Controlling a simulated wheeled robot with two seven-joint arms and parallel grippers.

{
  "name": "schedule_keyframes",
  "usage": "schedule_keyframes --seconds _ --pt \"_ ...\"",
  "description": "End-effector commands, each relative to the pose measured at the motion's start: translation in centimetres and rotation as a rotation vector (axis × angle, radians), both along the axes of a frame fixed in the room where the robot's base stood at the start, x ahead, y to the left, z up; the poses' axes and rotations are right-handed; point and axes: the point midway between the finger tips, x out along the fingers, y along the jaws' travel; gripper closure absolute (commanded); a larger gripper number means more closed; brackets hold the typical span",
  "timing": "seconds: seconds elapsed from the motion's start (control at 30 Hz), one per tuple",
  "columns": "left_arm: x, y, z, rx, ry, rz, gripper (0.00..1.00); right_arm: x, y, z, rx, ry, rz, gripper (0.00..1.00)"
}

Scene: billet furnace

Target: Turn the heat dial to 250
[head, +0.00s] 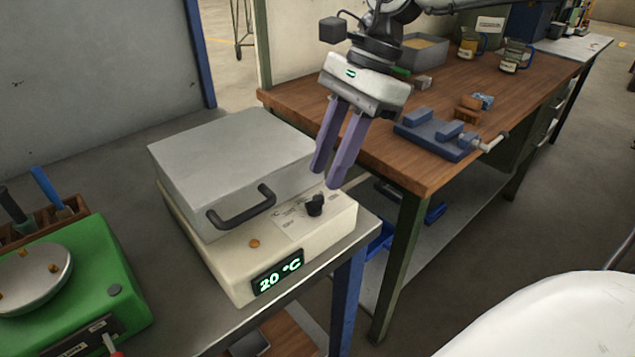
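The billet furnace (222,265) is a cream box with a grey lid (230,160) and a dark handle (241,209). Its lid is down. The black heat dial (315,205) sits on the right of the sloped front panel, with small print around it that is too small to read. The green display (278,273) reads 20 °C. My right gripper (325,180) points down just above and behind the dial, its two purple fingers apart with nothing between them. The fingers appear clear of the dial. My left gripper is not in view.
A green scale (85,270) with a round pan stands at the left, beside a wooden tool holder (40,222). A wooden workbench (390,150) with a blue vise (437,134) stands right of the furnace. A gap separates the two tables.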

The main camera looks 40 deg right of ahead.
Motion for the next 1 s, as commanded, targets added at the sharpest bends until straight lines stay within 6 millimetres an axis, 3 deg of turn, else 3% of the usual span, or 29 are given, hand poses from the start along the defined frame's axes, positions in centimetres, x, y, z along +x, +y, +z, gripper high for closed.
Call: schedule_keyframes --seconds 0.1,0.3,0.63,0.67,0.8,1.0 --pt "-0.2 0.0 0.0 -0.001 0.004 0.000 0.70 0.0 0.8 -2.0 -0.002 0.004 0.001 0.73" --pt "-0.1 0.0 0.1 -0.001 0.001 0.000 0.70 0.1 1.6 -4.0 -0.001 0.002 0.001 0.73" --pt "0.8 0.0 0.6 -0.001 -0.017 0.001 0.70 0.2 1.8 -4.4 0.000 -0.001 0.000 0.73" --pt "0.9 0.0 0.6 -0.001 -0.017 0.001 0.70 0.2 1.8 -4.4 0.000 -0.001 0.000 0.75" --pt "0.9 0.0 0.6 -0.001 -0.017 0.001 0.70 0.2 1.8 -4.3 0.000 -0.001 -0.001 0.99" --pt "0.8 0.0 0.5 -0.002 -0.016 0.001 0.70 0.2 1.8 -4.4 0.000 -0.001 -0.001 1.00"
